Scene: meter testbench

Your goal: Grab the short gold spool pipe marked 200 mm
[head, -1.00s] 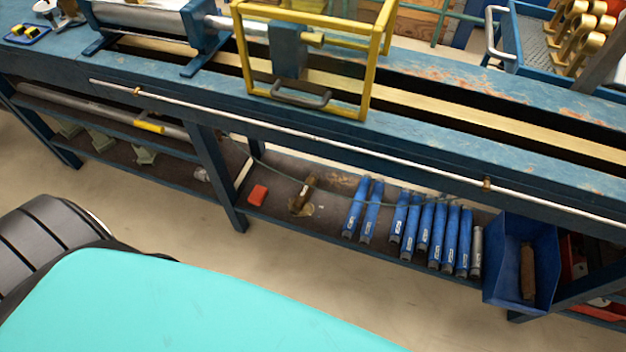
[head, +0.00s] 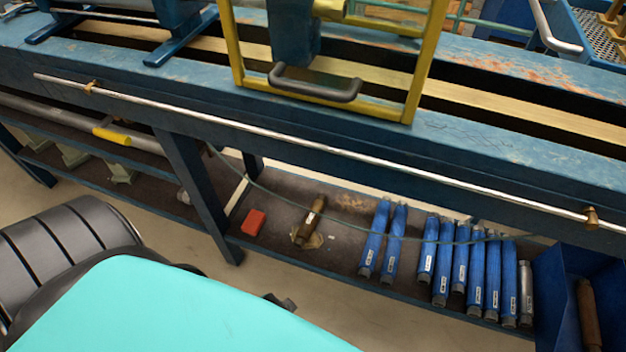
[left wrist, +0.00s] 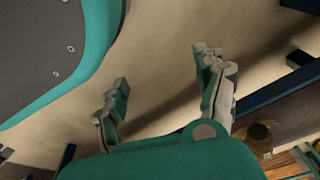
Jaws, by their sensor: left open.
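A short brownish-gold pipe (head: 311,218) with a small white label lies on the lower shelf of the bench in the head view, between a red block and a row of blue pipes. The label is too small to read. In the left wrist view, what looks like the same pipe (left wrist: 259,138) shows at the lower right, beyond the right finger. My left gripper (left wrist: 163,70) is open and empty, with bare floor behind its fingers. The pipe is outside the gap between them. My right gripper is in neither view.
A red block (head: 253,223) and several blue pipes (head: 470,270) share the shelf. A thin hose hangs across the shelf front. A bench leg (head: 200,195) stands left of the block. A blue bin (head: 570,290) is at the right.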

